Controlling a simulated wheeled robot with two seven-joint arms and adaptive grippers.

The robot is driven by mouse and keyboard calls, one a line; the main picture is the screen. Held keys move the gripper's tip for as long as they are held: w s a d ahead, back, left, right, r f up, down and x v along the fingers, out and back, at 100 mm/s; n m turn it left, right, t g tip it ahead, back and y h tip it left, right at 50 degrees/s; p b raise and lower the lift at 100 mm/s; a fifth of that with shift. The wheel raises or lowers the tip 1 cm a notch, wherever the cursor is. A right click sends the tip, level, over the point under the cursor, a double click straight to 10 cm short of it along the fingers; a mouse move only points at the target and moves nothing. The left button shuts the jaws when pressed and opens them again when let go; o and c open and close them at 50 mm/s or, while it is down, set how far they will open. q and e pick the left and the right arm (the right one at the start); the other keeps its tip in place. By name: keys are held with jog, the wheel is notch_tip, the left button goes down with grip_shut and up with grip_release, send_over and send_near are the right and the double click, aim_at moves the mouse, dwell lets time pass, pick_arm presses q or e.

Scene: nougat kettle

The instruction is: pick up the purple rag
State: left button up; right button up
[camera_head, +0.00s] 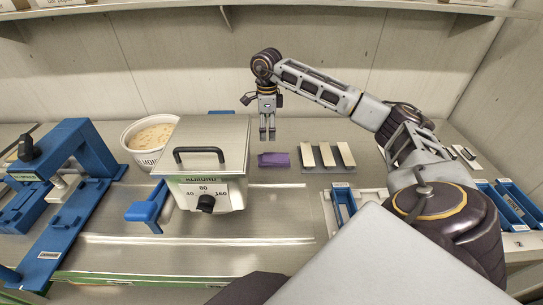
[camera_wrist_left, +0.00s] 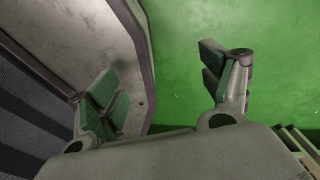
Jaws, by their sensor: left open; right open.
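The purple rag (camera_head: 274,159) lies folded and flat on the grey worktop in the head view, between the kettle and a plate with white bars. My right gripper (camera_head: 267,136) hangs pointing down above and slightly left of the rag, with its two fingers apart and nothing between them. A gap seems to show between fingertips and rag, but its exact height is hard to judge. My left gripper (camera_wrist_left: 170,95) shows in the left wrist view with its fingers wide apart and empty, in front of a green surface. It is not seen in the head view.
The kettle (camera_head: 205,160) with a black-handled lid stands just left of the rag. A white tub (camera_head: 147,140) of pale contents is behind it. The plate with white bars (camera_head: 325,156) lies right of the rag. A blue press frame (camera_head: 75,190) stands at left; blue trays (camera_head: 510,205) at right.

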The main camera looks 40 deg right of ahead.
send_over(269, 158)
notch_tip(269, 158, down, 7)
jog(key=shift+a+f+p, duration=0.1)
jog(key=shift+p, duration=0.2)
pick_arm(q)
jog(key=shift+s+d+r, duration=0.15)
jog(key=shift+s+r, duration=0.05)
jog(key=shift+r, duration=0.1)
pick_arm(e)
jog(key=shift+f, duration=0.6)
pick_arm(q)
jog(key=shift+s, duration=0.1)
